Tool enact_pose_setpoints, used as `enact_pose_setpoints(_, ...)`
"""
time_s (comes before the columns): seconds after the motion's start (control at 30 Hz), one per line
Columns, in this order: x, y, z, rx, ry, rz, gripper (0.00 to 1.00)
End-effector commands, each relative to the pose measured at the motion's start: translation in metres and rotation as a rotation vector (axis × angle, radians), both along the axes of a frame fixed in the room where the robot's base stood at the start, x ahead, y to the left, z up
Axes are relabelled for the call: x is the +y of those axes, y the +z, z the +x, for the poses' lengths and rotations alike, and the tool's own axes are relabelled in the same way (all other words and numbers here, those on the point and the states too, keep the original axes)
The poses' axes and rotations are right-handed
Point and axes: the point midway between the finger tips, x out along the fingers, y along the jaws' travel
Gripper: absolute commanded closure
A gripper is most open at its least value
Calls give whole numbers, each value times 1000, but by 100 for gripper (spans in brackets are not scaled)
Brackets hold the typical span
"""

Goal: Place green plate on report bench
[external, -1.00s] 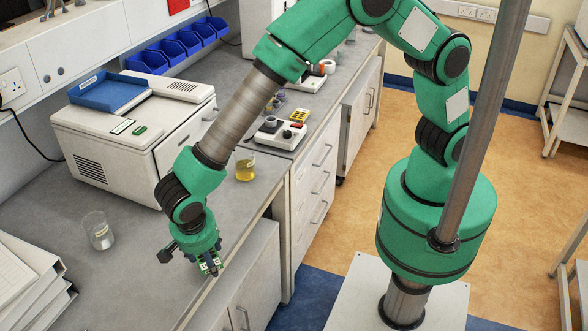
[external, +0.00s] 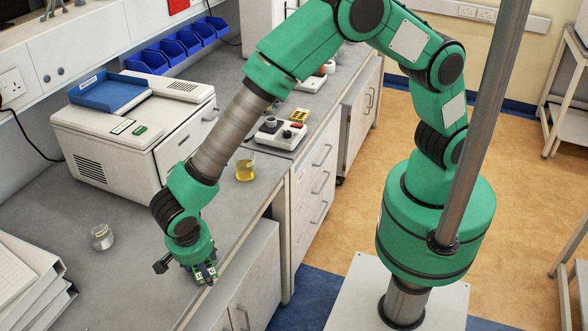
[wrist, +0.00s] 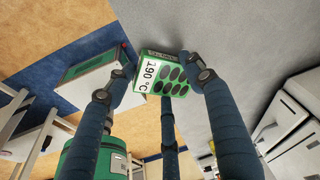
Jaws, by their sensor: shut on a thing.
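The green plate (wrist: 176,76) is a small green block with several black ovals and a white label reading "190 °C". In the wrist view it sits between the fingertips of my gripper (external: 204,274), which is shut on it. In the external view the gripper points down near the front edge of the grey bench (external: 135,275), and the plate is mostly hidden there. I cannot tell whether the plate touches the bench top. No label shows which part is the report bench.
White binders (external: 30,285) lie at the bench's near left, with a small glass vessel (external: 102,237) behind them. A white machine (external: 130,145) with a blue tray (external: 108,92) stands at the back. A beaker of yellow liquid (external: 245,170) stands farther along. Bare bench surrounds the gripper's left.

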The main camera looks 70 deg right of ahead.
Motion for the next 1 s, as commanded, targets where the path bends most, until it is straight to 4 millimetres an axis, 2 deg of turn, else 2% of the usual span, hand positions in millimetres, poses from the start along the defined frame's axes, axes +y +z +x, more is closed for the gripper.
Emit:
enact_pose_setpoints(0.27, 0, -4, 0, 0, 0, 0, 70)
enact_pose_setpoints(0.3, 0, -3, 0, 0, 0, 0, 39)
enact_pose_setpoints(0.37, 0, -3, 0, 0, 0, 0, 28)
enact_pose_setpoints(0.93, 0, -3, 0, 0, 0, 0, 28)
enact_pose_setpoints(1.0, 3, 5, 0, -1, 1, 2, 28)
